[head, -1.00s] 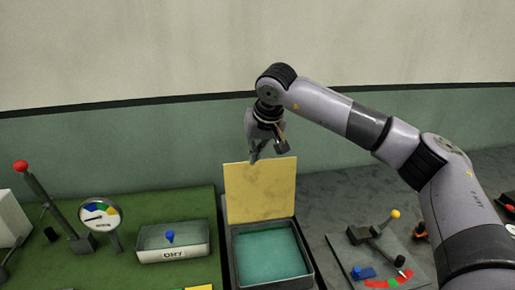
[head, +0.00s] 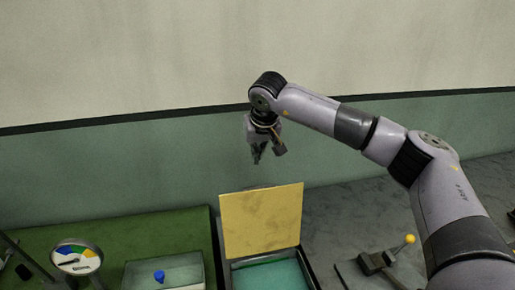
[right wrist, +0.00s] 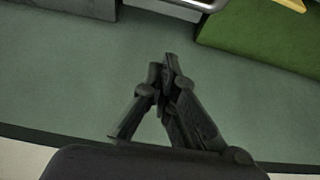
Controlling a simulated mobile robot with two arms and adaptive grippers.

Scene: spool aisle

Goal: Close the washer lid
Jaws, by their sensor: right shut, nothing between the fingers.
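The washer lid (head: 262,222) is a yellow panel standing upright, open, at the back of the washer (head: 312,270). The washer is a dark-rimmed box with a teal inside, cut off by the bottom of the head view. My right gripper (head: 257,158) is above and behind the lid's top edge, pointing down, apart from it. In the right wrist view the gripper (right wrist: 163,62) has its fingertips together with nothing between them. A yellow edge (right wrist: 297,4) shows at the top right there; I cannot tell if it is the lid. My left gripper is not in view.
Left of the washer, a green surface (head: 115,232) holds a round gauge (head: 77,259) and a box with a blue knob (head: 165,279). A yellow-tipped lever (head: 392,252) stands to the right. The wall (head: 140,175) is behind; the air above the lid is free.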

